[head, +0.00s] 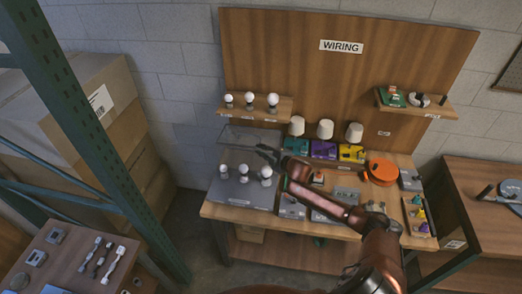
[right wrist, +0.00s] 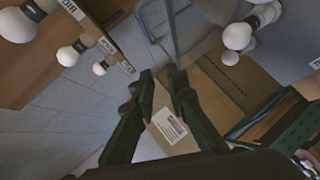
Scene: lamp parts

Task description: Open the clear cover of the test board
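The test board (head: 240,192) is a grey panel at the left of the bench, with three white bulbs standing on it. Its clear cover (head: 240,137) is raised off the board and shows as a faint see-through pane behind and above the bulbs. My right gripper (head: 268,153) is at the right end of the pane. In the right wrist view its fingers (right wrist: 160,76) are apart, and a thin grey edge of the cover (right wrist: 173,35) runs up to the right finger; I cannot tell whether they touch. The board (right wrist: 285,50) fills the upper right there. My left gripper is not in view.
A small shelf (head: 257,108) with several bulbs hangs above the cover. Lampshades (head: 325,129) and coloured blocks (head: 323,150) stand along the bench's back, with an orange disc (head: 381,171) to the right. Cardboard boxes (head: 80,110) and a green rack post (head: 95,140) are left.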

